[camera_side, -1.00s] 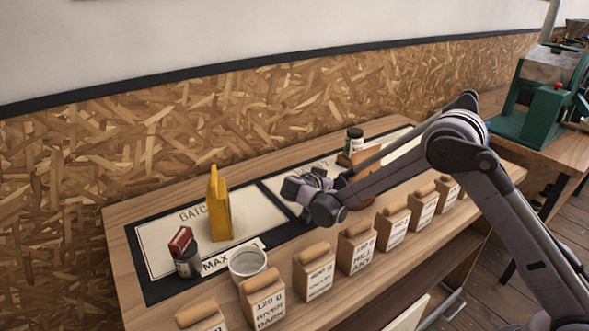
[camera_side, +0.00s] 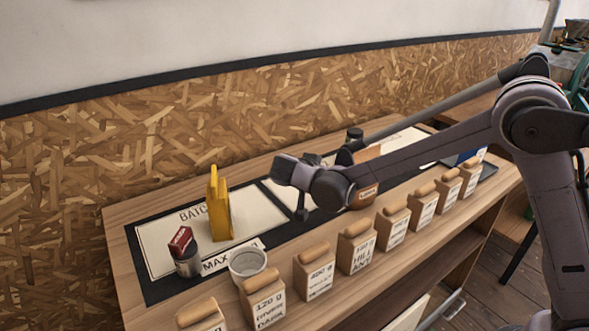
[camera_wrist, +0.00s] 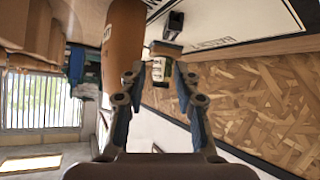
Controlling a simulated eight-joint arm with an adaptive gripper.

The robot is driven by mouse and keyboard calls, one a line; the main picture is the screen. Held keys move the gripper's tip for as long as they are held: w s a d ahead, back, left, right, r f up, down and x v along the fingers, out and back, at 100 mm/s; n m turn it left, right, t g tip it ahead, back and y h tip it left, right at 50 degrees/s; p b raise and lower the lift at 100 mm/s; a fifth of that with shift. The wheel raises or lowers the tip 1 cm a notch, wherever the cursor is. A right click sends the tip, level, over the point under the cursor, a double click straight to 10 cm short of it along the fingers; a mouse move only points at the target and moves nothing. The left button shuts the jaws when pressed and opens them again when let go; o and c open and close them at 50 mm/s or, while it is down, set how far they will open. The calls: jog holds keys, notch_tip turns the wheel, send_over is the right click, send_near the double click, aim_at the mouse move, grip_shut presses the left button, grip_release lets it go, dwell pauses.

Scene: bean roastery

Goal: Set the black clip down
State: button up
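The black clip (camera_wrist: 174,25) stands on the pale card near its dark border in the wrist view, beyond and above my fingertips. In the side view, a small dark upright piece below my gripper (camera_side: 302,211) appears to be the same clip, its upper part hidden by my wrist. My gripper (camera_wrist: 163,88) is open; its two fingers are wide apart with nothing held between them. In the side view my gripper (camera_side: 287,170) is raised over the mat, and its fingers are hidden there.
A yellow bag (camera_side: 218,208), a jar with a red top (camera_side: 184,258) and a pale cup (camera_side: 248,262) stand left. Several labelled blocks (camera_side: 314,272) line the front. The chipboard wall (camera_side: 130,150) bounds the back.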

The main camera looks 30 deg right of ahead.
jog(key=s+d+r+n+t+y, duration=0.1)
jog(key=s+n+y, duration=0.3)
jog(key=s, duration=0.7)
jog(key=s+d+r+n+t+y, duration=0.1)
jog(key=s+n+y, duration=0.4)
jog(key=s, duration=0.6)
jog(key=shift+s+d+r+n+y, duration=0.3)
jog(key=shift+r+n, duration=0.45)
jog(key=shift+n, duration=0.15)
jog(key=shift+o, duration=0.3)
jog(key=shift+s+a+f+n+t, duration=0.25)
jog(key=shift+s+n+t, duration=0.05)
jog(key=shift+s, duration=0.3)
